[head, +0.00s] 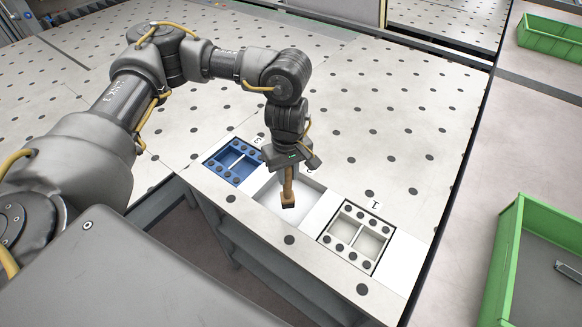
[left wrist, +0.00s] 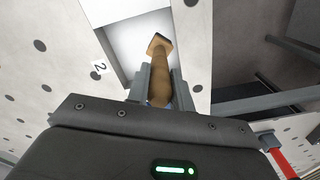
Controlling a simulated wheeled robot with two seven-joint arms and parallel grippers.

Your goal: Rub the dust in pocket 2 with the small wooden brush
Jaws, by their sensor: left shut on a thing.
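The small wooden brush (head: 288,188) hangs upright, dark bristle end down, from my left gripper (head: 287,167), which is shut on its handle. In the left wrist view the brush (left wrist: 159,70) points away between the fingers of my left gripper (left wrist: 160,88). Pocket 2 (head: 309,198) is the white recess in the middle of the row; its label 2 shows beside the white recess (left wrist: 126,40) in the left wrist view. The brush end is over or in pocket 2; I cannot tell whether it touches the floor. I cannot make out any dust. My right gripper is not in view.
A blue divided insert (head: 233,162) sits left of pocket 2, and a pale divided insert (head: 354,237) by label 1 sits right of it. Green bins (head: 507,245) stand at the right. The dotted table top (head: 400,130) behind is clear.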

